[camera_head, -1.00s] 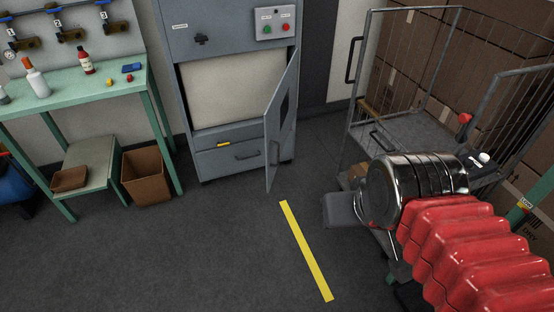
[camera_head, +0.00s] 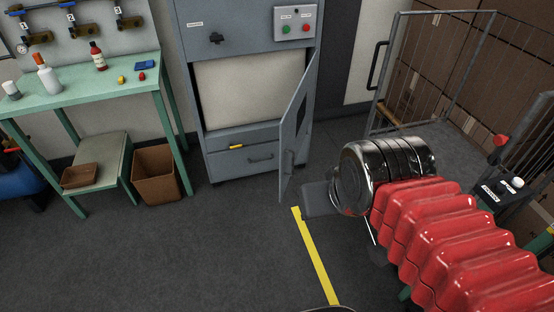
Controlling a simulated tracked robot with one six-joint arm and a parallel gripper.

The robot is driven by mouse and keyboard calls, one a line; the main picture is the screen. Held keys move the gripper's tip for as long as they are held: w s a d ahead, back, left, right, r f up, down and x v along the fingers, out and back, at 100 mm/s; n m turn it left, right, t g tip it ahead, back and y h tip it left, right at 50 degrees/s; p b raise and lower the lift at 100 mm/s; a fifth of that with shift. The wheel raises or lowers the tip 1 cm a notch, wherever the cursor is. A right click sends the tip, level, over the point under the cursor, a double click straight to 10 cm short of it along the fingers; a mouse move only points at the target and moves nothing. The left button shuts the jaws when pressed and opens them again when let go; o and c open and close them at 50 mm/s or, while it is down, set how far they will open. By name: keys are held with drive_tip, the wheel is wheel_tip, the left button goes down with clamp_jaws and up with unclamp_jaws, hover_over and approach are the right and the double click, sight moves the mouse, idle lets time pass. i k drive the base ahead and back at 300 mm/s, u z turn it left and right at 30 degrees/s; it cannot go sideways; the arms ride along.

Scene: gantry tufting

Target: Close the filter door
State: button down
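The filter door (camera_head: 300,122) is a grey panel with a dark window, hinged at the right side of the grey cabinet (camera_head: 247,18). It stands open, swung out toward me, and the pale filter (camera_head: 248,92) shows in the opening. A handle sits low on the door's face. My gripper (camera_head: 318,198) shows as a grey block beyond the shiny wrist of my arm, low and just right of the door's bottom edge. The wrist hides part of it, and I cannot see its fingers clearly. Whether it touches the door is unclear.
A green bench (camera_head: 85,88) with bottles stands left of the cabinet, with a brown bin (camera_head: 158,174) beside it. A wire cage trolley (camera_head: 440,70) stands at the right.

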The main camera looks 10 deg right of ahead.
sight(293, 125)
drive_tip(key=u, duration=0.1)
drive_tip(key=i, duration=1.2)
drive_tip(key=z, duration=0.5)
